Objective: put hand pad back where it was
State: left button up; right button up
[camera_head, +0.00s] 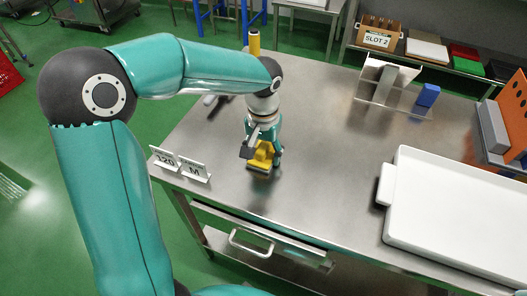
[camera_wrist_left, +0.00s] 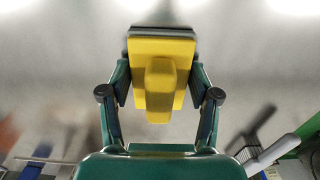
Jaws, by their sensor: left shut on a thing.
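The hand pad (camera_head: 261,158) is a yellow block with a raised yellow grip and a dark grey underside. My left gripper (camera_head: 264,149) is shut on it near the left front part of the steel table (camera_head: 310,170). In the left wrist view the pad (camera_wrist_left: 160,48) sits between the two fingers of the gripper (camera_wrist_left: 160,82), its grip pointing toward the palm. I cannot tell whether its underside touches the table. My right gripper is not in view.
Two small signs, "120" (camera_head: 165,157) and "M" (camera_head: 194,169), stand at the table's left edge. A white tray (camera_head: 392,222) fills the right front. A metal stand (camera_head: 385,82) and a blue block (camera_head: 428,95) are at the back. The table's middle is clear.

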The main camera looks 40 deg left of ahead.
aim_at(264, 146)
pick_arm(q)
jog(key=shift+f, duration=0.15)
jog(key=o, duration=1.2)
notch_tip(264, 146, up, 12)
jog(key=shift+r+p, duration=0.15)
jog(key=shift+p, duration=0.8)
